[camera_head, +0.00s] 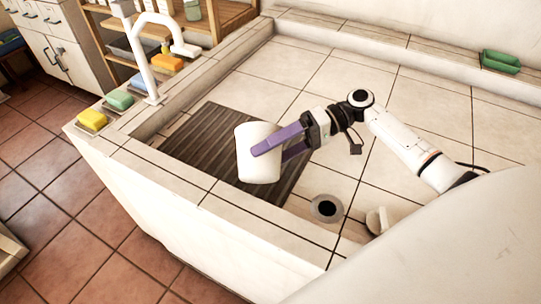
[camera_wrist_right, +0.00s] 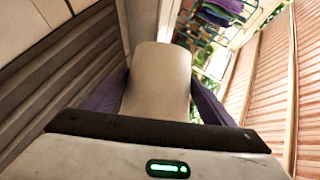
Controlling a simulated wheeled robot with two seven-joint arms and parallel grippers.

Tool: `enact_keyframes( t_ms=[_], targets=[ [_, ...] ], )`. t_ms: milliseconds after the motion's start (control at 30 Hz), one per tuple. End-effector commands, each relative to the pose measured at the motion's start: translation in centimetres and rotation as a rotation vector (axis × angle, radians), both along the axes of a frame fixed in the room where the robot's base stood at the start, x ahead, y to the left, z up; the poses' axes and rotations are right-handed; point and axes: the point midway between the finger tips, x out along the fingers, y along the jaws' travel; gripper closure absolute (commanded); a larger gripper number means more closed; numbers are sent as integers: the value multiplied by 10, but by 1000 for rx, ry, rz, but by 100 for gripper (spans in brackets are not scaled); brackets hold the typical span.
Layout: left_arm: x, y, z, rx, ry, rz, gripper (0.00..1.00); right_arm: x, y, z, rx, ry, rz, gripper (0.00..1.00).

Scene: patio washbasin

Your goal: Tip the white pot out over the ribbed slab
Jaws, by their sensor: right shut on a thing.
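The white pot (camera_head: 259,168) is a plain white cylinder held above the dark ribbed slab (camera_head: 205,140). My right gripper (camera_head: 267,146) reaches in from the right with its purple fingers shut around the pot's sides. The pot looks close to upright with a slight tilt in the head view; its opening is not clearly seen. In the right wrist view the pot (camera_wrist_right: 158,80) sits between the two purple fingers, with the ribbed slab (camera_wrist_right: 70,75) at the left. Nothing is seen coming out of the pot. My left gripper is not in view.
A white tap (camera_head: 150,50) stands at the basin's left edge, near green (camera_head: 119,99) and yellow (camera_head: 92,119) sponges. A grey round thing with a dark centre (camera_head: 326,208) is near the front ledge. A green dish (camera_head: 500,62) sits far right. Pale tiles behind the slab are clear.

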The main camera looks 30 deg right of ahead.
Motion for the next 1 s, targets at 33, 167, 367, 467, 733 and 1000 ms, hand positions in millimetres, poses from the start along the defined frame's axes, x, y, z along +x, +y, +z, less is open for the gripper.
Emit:
enact_keyframes(
  t_ms=[33,167,367,467,733,1000],
  targets=[
    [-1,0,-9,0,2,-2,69,3,-1,-5,25,33,-1,49],
    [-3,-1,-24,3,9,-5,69,8,-3,-11,93,146,1,49],
    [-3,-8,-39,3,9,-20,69,18,-9,-13,205,331,1,49],
    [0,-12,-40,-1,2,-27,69,23,-12,-11,250,410,1,49],
    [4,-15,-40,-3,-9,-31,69,29,-17,-6,317,525,2,49],
    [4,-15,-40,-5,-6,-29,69,29,-17,-5,322,536,1,49]
  ],
)
